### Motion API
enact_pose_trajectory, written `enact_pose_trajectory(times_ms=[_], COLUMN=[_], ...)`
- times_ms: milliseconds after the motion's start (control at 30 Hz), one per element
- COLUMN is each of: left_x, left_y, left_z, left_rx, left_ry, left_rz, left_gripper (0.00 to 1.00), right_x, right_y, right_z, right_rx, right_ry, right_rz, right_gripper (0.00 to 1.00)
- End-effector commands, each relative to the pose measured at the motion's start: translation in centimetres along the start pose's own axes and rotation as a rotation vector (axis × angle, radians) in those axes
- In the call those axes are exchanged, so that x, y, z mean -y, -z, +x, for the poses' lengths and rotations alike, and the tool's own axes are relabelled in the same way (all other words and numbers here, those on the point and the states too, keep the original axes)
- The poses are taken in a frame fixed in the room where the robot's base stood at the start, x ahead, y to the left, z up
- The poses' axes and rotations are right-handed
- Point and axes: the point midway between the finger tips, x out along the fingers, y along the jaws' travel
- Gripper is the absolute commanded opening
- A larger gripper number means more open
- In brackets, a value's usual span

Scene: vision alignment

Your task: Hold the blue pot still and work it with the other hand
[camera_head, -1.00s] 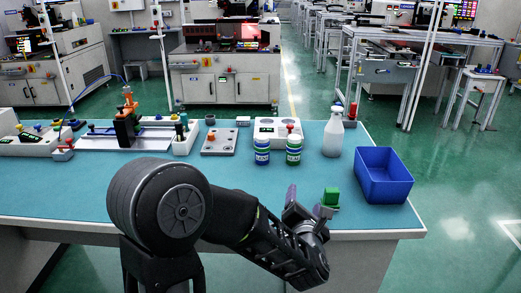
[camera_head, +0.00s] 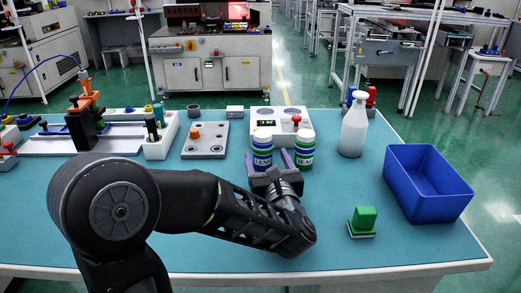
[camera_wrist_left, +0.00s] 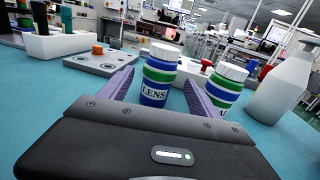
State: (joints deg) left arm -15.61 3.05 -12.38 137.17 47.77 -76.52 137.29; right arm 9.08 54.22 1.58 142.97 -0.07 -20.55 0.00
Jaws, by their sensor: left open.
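The blue pot (camera_head: 262,154), white-capped with a green band and LENS lettering, stands upright on the teal table; it also shows in the left wrist view (camera_wrist_left: 157,78). My left gripper (camera_head: 269,165) is open, with its purple fingers pointing at the pot. In the left wrist view the pot appears between the fingertips (camera_wrist_left: 160,86); whether they touch it cannot be told. The similar green pot (camera_head: 304,150) stands just right of the right finger, which partly covers it in the left wrist view (camera_wrist_left: 224,90). My right gripper is not in view.
A white bottle (camera_head: 354,128) stands right of the pots. A blue bin (camera_head: 430,204) and a green block on a pale base (camera_head: 362,221) sit further right. A grey plate (camera_head: 205,142) and a white device (camera_head: 282,117) lie behind. The front right table is mostly clear.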

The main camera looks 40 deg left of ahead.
Motion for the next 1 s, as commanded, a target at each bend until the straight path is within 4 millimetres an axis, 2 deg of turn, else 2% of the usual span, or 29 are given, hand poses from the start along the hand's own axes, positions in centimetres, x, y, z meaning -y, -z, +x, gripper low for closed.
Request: enact_pose_trajectory(times_ms=[233,500,833,1000], left_x=[0.0,0.0,0.0,-0.1], left_y=[-0.1,-0.1,-0.1,-0.2], left_z=[0.1,2.5,2.8,4.6], left_rx=[0.0,0.001,0.0,0.0], left_ry=[0.001,0.0,0.001,0.0], left_rz=[0.003,0.004,0.004,0.005], left_gripper=[0.72,0.72,0.72,0.72], right_x=[0.0,0.1,0.1,0.2], right_y=[0.0,0.0,0.0,0.0], right_z=[-0.1,-0.2,-0.2,-0.5], right_rx=[0.0,0.0,0.0,0.0], right_ry=[0.0,0.0,0.0,0.0], right_rz=[0.001,0.0,0.0,0.0], right_gripper=[0.62,0.62,0.62,0.62])
